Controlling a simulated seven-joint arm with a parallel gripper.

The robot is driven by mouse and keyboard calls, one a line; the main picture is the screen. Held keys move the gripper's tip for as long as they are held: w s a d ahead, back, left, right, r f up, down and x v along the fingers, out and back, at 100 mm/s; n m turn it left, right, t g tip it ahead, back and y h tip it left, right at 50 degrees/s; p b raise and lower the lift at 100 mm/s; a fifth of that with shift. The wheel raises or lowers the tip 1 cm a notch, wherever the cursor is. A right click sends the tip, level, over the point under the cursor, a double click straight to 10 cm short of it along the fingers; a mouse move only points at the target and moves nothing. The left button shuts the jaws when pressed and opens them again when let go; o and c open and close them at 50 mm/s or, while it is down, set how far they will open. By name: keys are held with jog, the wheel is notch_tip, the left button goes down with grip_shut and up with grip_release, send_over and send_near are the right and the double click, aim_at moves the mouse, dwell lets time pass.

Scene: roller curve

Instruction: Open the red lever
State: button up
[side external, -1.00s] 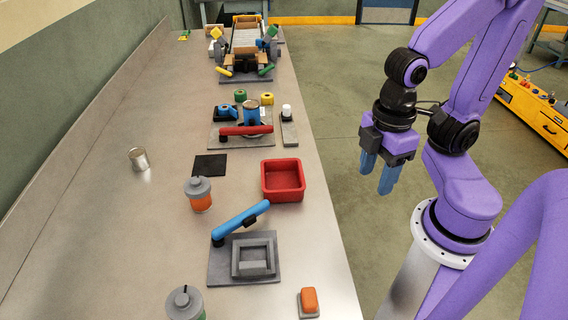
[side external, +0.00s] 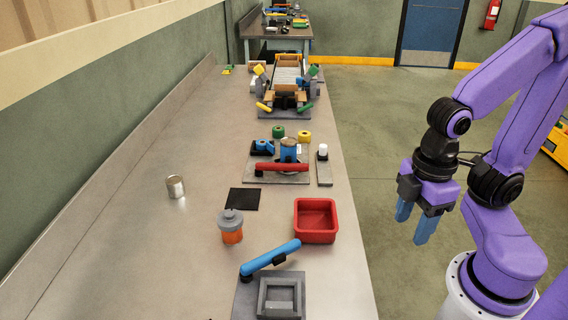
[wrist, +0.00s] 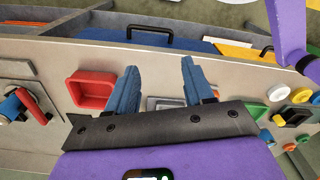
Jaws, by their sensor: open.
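The red lever (side external: 282,167) lies across the front of a grey base plate (side external: 262,178) on the bench, just in front of a blue upright part holding a can-like cylinder (side external: 289,150). In the wrist view the red lever (wrist: 32,106) shows at the far left, beside a blue part. My gripper (side external: 414,222) is open and empty. It hangs off the right side of the bench, well apart from the lever. In the wrist view its two blue fingers (wrist: 158,70) are spread, with nothing held between them.
A red bin (side external: 316,236) stands between my gripper's side and an orange jar (side external: 231,231). A blue lever (side external: 270,257) on a grey fixture is nearer the camera. A metal can (side external: 176,187) and black pad (side external: 244,199) lie left. A roller assembly (side external: 287,80) stands farther back.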

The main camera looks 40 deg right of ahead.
dwell(0.3)
jog(key=shift+c, duration=0.5)
jog(key=w+a+r+m, duration=0.1)
jog(key=w+a+r, duration=0.1)
jog(key=w, duration=0.4)
jog(key=w+a+r, duration=0.2)
jog(key=w, duration=0.3)
jog(key=r+m, duration=0.2)
jog(key=m, duration=0.1)
send_over(302, 164)
notch_tip(302, 164, down, 17)
jog(key=shift+w+f, duration=0.1)
jog(key=shift+f, duration=0.1)
